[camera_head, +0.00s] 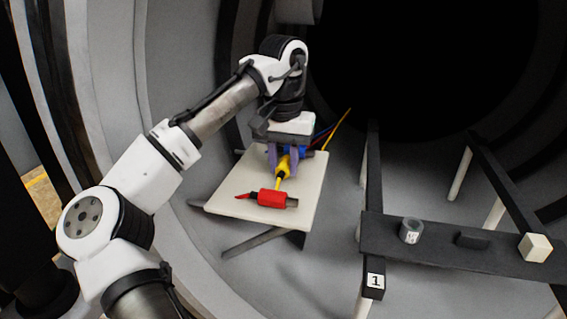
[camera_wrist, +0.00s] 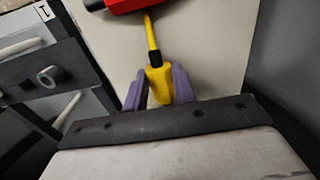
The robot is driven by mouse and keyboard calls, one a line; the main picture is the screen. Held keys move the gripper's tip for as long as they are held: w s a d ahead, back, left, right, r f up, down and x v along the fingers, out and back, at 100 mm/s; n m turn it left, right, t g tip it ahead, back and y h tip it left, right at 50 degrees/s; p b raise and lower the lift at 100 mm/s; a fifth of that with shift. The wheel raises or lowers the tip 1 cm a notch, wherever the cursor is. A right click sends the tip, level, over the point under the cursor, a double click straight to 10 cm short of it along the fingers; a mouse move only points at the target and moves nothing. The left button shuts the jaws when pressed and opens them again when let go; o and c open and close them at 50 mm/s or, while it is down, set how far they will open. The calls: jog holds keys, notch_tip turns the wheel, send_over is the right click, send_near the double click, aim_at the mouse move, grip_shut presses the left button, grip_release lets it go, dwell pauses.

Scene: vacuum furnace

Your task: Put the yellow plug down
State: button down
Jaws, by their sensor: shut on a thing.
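The yellow plug (camera_head: 283,166) is between the purple fingers of my gripper (camera_head: 283,163), above or at the white board; I cannot tell whether it touches. In the wrist view the yellow plug (camera_wrist: 160,82) sits between the two purple fingers of my gripper (camera_wrist: 160,88), its yellow cable running towards the red plug (camera_wrist: 125,4). The red plug (camera_head: 272,198) lies on the near part of the white board (camera_head: 300,213). A blue plug (camera_head: 308,153) shows partly behind my gripper; the rest of it is hidden.
A dark rack with a label "1" (camera_head: 375,281) stands to the right, carrying a grey ring (camera_head: 411,231) and a pale cube (camera_head: 537,247). The curved grey furnace wall (camera_head: 170,60) surrounds the board and my arm. The board's near left part is clear.

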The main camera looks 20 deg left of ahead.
aim_at(284, 164)
jog(key=shift+f, duration=0.3)
jog(key=shift+f, duration=0.1)
jog(key=c, duration=1.1)
grip_release()
jog(key=shift+c, duration=0.2)
notch_tip(284, 164, up, 12)
jog(key=p, duration=0.1)
jog(key=shift+r, duration=0.25)
